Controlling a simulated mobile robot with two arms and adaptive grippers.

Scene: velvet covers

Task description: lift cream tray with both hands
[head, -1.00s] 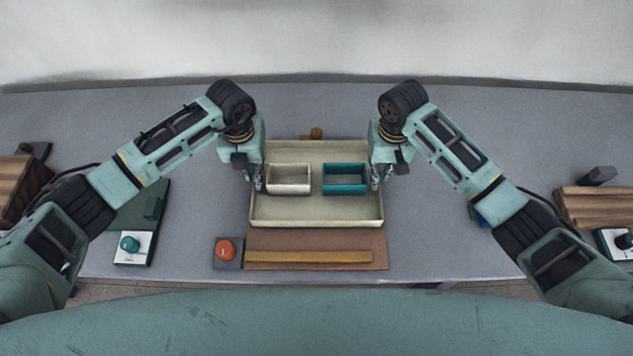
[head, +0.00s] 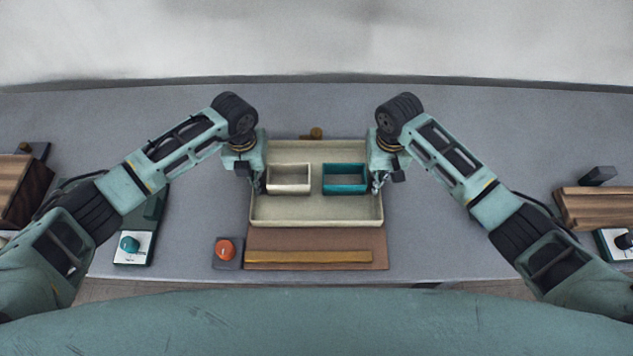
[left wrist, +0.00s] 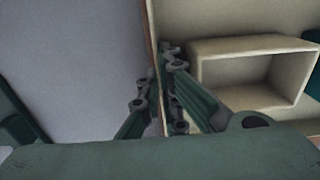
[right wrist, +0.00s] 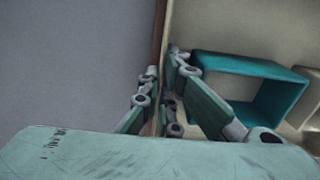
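The cream tray (head: 318,214) lies on the grey table, a shallow rectangle with a raised rim. Its left wall shows in the left wrist view (left wrist: 152,60) and its right wall in the right wrist view (right wrist: 162,35). My left gripper (left wrist: 156,80) has one finger on each side of the left wall. My right gripper (right wrist: 164,72) straddles the right wall in the same way. In both, the fingers are close to the wall; whether they press on it is unclear.
A cream box (head: 289,189) and a teal box (head: 344,190) stand in the tray. A brown board (head: 318,244) with a yellow strip (head: 308,256) lies in front. A red button (head: 225,249) sits front left. A small brown knob (head: 317,133) is behind the tray.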

